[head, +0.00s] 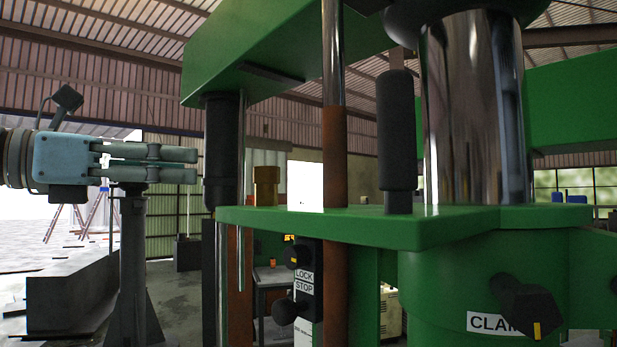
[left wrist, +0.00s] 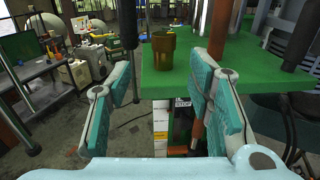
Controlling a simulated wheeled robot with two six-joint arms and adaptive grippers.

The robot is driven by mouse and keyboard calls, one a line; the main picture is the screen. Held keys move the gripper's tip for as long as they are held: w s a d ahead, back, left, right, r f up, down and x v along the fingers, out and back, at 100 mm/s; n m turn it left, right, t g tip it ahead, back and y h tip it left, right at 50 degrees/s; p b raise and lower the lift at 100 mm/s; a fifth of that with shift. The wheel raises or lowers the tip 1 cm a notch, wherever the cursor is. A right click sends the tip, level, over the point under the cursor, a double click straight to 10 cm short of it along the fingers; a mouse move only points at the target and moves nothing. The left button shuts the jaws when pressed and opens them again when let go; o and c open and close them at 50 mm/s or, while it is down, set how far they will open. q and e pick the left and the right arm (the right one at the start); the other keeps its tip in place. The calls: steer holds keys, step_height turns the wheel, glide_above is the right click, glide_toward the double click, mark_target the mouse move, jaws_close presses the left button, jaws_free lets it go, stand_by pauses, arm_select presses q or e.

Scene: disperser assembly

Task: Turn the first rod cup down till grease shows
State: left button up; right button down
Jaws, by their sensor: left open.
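The brass-coloured cup (head: 266,186) stands upright on the green plate (head: 400,226) of the machine, left of a rusty-brown rod with a bright upper part (head: 335,150). It also shows in the left wrist view (left wrist: 163,52), between and beyond my fingers. My left gripper (head: 196,165) comes in from the left, level with the cup and apart from it. Its two fingers are open and empty; in the left wrist view (left wrist: 165,95) they frame the plate's edge. No grease can be made out. My right gripper is not in view.
A black post (head: 222,150) stands between my left gripper and the cup in the head view. A LOCK STOP panel (head: 304,268) hangs below the plate. A black knob (head: 530,308) juts from the green body. A workbench (left wrist: 45,75) stands at the left.

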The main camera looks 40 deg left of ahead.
mark_target(254, 168)
arm_select(q)
steer(key=p+x, duration=0.2)
steer(key=x, duration=0.2)
steer(key=p+x, duration=0.2)
steer(key=x, duration=0.3)
steer(key=p+x, duration=0.2)
steer(key=x, duration=0.3)
steer(key=shift+d+r, duration=0.2)
steer(key=shift+r, duration=0.2)
steer(key=shift+w+d+f, duration=0.1)
steer(key=shift+w, duration=0.15)
steer(key=shift+s, duration=0.45)
steer(key=shift+w, duration=0.1)
steer(key=c, duration=1.2)
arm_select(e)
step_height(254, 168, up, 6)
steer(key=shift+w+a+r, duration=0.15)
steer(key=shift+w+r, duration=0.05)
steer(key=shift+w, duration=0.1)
